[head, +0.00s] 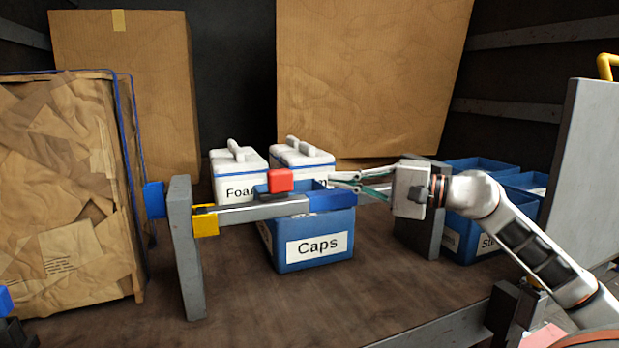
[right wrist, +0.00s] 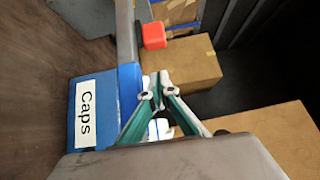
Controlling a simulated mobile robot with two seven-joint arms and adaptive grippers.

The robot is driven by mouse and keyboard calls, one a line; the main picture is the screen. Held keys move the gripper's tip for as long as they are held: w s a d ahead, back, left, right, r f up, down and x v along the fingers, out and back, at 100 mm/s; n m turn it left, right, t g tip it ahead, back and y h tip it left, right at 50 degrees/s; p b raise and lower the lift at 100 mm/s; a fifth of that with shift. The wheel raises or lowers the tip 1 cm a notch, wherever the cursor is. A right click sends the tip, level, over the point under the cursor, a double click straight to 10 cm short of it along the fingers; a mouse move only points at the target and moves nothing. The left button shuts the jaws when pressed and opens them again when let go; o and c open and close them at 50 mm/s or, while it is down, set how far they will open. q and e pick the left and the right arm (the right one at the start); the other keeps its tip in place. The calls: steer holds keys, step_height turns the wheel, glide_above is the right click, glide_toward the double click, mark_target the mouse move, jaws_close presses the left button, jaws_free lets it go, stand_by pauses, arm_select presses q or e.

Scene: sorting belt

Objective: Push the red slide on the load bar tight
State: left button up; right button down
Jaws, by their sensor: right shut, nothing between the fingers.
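The load bar (head: 250,212) runs across the middle of the head view, from a grey post (head: 185,250) on the left. The red slide (head: 281,180) is a block standing up from the bar; it also shows in the right wrist view (right wrist: 154,36). A blue sleeve (head: 331,201) is on the bar to its right. My right gripper (head: 332,181) is shut and empty, pointing left. Its tips are right of the red slide with a gap between, close to the blue sleeve. In the right wrist view the tips (right wrist: 156,87) are short of the slide.
A blue Caps bin (head: 315,262) is below the bar. White lidded boxes (head: 238,188) stand behind it. A wrapped crate (head: 60,200) is at left, with cardboard boxes (head: 370,75) at the back. More blue bins (head: 480,165) are at right, behind my arm.

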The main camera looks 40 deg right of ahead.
mark_target(281, 184)
steer(key=w+a+p, duration=0.1)
steer(key=a, duration=0.1)
steer(key=w+a+p, duration=0.1)
steer(key=w+a, duration=0.1)
steer(key=shift+w+a+r, duration=0.2)
arm_select(q)
steer(key=shift+d+r+p, duration=0.1)
steer(key=shift+r+p, duration=0.3)
steer(key=shift+r, duration=1.05)
arm_select(e)
steer(key=shift+w+a+f, duration=0.15)
steer(key=shift+a+f, duration=0.1)
steer(key=shift+a, duration=0.35)
steer(key=shift+a+r, duration=0.1)
steer(key=shift+a, duration=0.05)
steer(key=a, duration=0.1)
steer(key=a+p, duration=0.1)
steer(key=a, duration=0.1)
steer(key=shift+w, duration=0.4)
steer(key=shift+w+a, duration=0.25)
steer(key=shift+a, duration=0.9)
arm_select(q)
steer(key=shift+w+a+r, duration=0.3)
steer(key=shift+a+r, duration=0.25)
steer(key=shift+a, duration=0.15)
